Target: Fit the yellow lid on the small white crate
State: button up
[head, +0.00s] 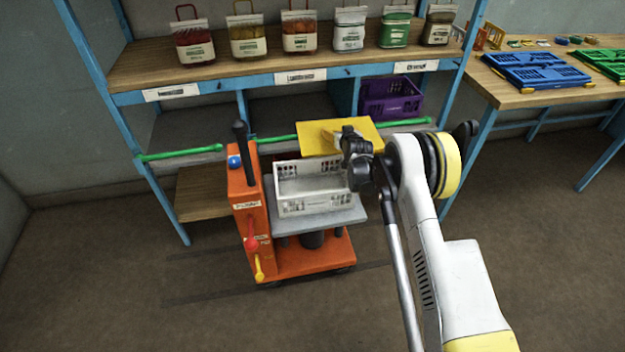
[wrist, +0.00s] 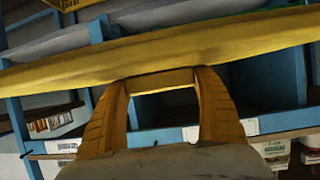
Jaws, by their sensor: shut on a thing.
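The yellow lid (head: 318,137) is a flat panel held in the air above and behind the small white crate in the head view. My gripper (head: 352,152) is shut on the lid near its front edge. In the wrist view the lid (wrist: 60,71) spans the frame as a broad yellow band, and my gripper's two fingers (wrist: 163,85) meet it at its middle. The small white crate (head: 316,207) stands upright and open on the grey platform of an orange cart. My wrist hides the crate's right rear part. The lid is apart from the crate.
The orange cart (head: 247,217) has a tall handle at its left. Behind it stands a blue shelf (head: 260,85) with several sewn sacks and a purple crate (head: 388,101). A green bar (head: 180,153) crosses the shelf front. Blue folded crates (head: 535,72) lie on the right table.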

jog(key=a+f, duration=0.1)
jog(key=f+b, duration=0.1)
jog(key=f, duration=0.1)
jog(key=shift+s+a, duration=0.1)
jog(key=shift+a, duration=0.3)
jog(key=s+a+f+b, duration=0.5)
jog(key=s+a+f, duration=0.2)
jog(key=f, duration=0.2)
jog(key=shift+a+f+b, duration=0.15)
jog(key=shift+f+b, duration=0.15)
jog(key=shift+f, duration=0.05)
